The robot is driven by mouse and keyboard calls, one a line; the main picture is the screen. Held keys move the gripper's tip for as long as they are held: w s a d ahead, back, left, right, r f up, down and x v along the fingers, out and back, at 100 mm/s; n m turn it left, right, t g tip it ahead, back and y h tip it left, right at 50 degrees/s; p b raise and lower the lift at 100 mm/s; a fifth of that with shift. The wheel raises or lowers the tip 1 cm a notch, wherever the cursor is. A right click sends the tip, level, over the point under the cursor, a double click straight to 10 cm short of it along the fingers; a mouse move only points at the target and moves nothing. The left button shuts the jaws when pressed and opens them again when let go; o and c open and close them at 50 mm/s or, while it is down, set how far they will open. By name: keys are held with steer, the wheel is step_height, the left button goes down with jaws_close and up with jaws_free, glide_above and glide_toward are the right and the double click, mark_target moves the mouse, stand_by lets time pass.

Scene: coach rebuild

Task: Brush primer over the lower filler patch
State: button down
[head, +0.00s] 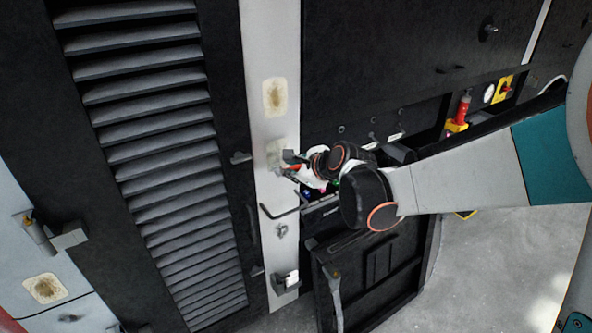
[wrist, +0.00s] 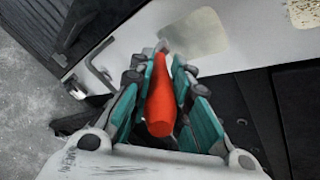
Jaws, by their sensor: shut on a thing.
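My gripper (wrist: 160,95) is shut on the red handle of a brush (wrist: 160,103), held between teal finger pads. In the head view, my gripper (head: 302,173) is in front of the pale vertical panel strip. The lower patch (head: 277,152) is a pale grey-beige area there, partly hidden by the brush end. In the wrist view the lower patch (wrist: 195,33) looks evenly pale, and the brush's grey tip is at its left edge. I cannot tell whether it touches. The upper patch (head: 274,97) has a brown centre; part of it shows in the wrist view (wrist: 306,12).
A louvred dark panel (head: 160,140) stands left of the strip. A bent grey handle (head: 279,211) and a bracket (head: 286,282) jut from the strip below. An open dark hatch door (head: 375,275) hangs lower right. Another brown-centred patch (head: 45,288) is far left.

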steer(key=shift+r+p, duration=3.25)
steer(key=shift+r, duration=2.1)
steer(key=shift+f, duration=0.1)
steer(key=s+d, duration=0.3)
steer(key=s, duration=0.2)
steer(key=shift+d, duration=0.2)
steer(key=shift+s, duration=0.1)
steer(key=shift+s+d+p, duration=0.35)
steer(key=shift+s+d, duration=0.45)
steer(key=shift+s, duration=0.3)
